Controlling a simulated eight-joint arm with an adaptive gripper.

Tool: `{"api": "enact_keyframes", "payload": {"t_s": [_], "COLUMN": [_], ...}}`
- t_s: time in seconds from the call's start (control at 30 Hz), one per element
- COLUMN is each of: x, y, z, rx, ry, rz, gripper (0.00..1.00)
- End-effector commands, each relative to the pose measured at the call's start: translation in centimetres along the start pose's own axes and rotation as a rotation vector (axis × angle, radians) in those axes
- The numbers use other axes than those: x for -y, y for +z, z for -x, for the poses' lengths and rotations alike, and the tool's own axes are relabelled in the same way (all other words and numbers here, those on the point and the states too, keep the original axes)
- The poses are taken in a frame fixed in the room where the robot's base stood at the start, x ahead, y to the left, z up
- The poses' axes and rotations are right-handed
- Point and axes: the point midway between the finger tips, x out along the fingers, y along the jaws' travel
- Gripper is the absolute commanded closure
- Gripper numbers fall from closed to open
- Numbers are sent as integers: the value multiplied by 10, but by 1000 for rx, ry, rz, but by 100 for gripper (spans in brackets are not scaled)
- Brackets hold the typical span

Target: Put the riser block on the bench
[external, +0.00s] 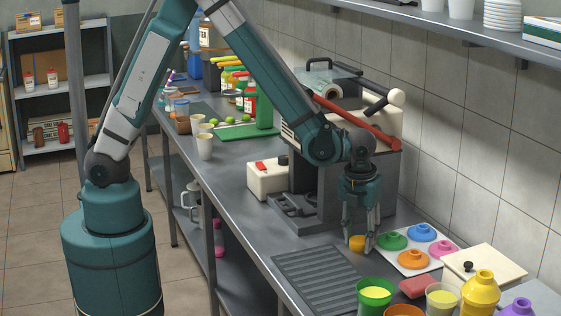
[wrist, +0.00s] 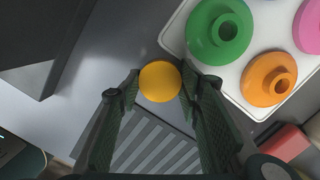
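My gripper (external: 358,240) points down over the bench (external: 240,152), in front of the press. A small round yellow block (external: 357,243) is between its fingertips. In the wrist view the yellow block (wrist: 160,81) has a fingertip against each side, so my gripper (wrist: 160,78) looks shut on it. It is at or just above the bench top; I cannot tell whether it touches. A red block (external: 414,287) lies on the bench to the right and also shows in the wrist view (wrist: 285,142). No label shows which block is the riser.
A white tray (wrist: 236,93) with green, blue, pink and orange knobbed pieces is close beside my gripper. The grey press (external: 330,185) stands behind. A ribbed drain panel (external: 313,280) is in front. Cups and bottles crowd the bench's right end.

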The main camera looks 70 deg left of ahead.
Motion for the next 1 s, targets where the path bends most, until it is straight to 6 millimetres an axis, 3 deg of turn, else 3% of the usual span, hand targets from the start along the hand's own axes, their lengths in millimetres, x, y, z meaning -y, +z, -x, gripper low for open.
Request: {"api": "enact_keyframes", "payload": {"t_s": [0.57, 1.0], "x": [0, 0], "y": [0, 0], "z": [6, 47], "rx": [0, 0], "ry": [0, 0], "rz": [0, -1], "gripper": [58, 58]}}
